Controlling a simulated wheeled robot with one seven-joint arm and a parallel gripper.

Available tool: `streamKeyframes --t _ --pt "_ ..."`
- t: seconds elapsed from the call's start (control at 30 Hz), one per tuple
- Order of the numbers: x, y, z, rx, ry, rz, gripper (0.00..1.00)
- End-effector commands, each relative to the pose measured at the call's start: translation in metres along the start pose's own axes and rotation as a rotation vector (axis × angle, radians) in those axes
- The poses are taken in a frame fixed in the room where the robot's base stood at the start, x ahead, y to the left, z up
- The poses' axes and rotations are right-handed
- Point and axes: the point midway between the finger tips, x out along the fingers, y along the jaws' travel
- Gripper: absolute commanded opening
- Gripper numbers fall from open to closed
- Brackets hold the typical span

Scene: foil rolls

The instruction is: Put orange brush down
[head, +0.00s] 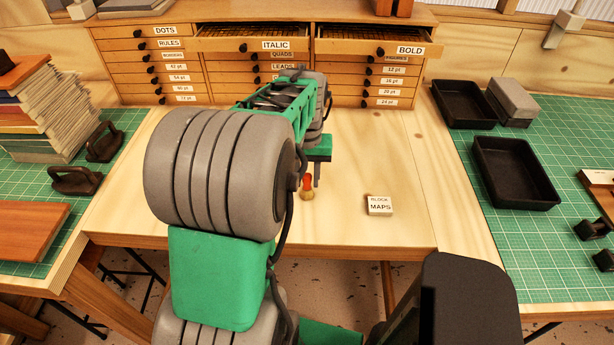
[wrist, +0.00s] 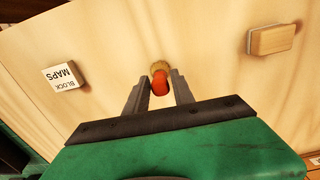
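The orange brush (head: 307,183) has a red-orange handle and a tan bristle end. In the head view it is upright, handle up, at the middle of the wooden table, partly beside my arm. In the wrist view the brush (wrist: 160,83) lies between the two fingers of my gripper (wrist: 160,86), near their tips. The fingers stand apart, one on each side of the handle. I cannot tell whether they press on it. In the head view my gripper (head: 313,174) is partly hidden by my arm. Whether the bristle end touches the table is unclear.
A "BLOCK MAPS" block (head: 379,205) lies to the right on the table (head: 405,165). In the wrist view a wooden block (wrist: 271,39) lies at upper right. A drawer cabinet (head: 215,85) stands behind, two top drawers pulled out. Black trays (head: 515,172) are at right.

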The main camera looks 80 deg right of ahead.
Motion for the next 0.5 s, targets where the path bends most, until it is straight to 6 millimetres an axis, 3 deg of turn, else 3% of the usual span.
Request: streamKeyframes --t 0.17,0.5 --pt "-0.0005 0.0000 -0.0001 0.000 0.000 0.000 0.44" --pt "-0.0103 0.0001 -0.0010 0.000 0.004 0.001 0.44"
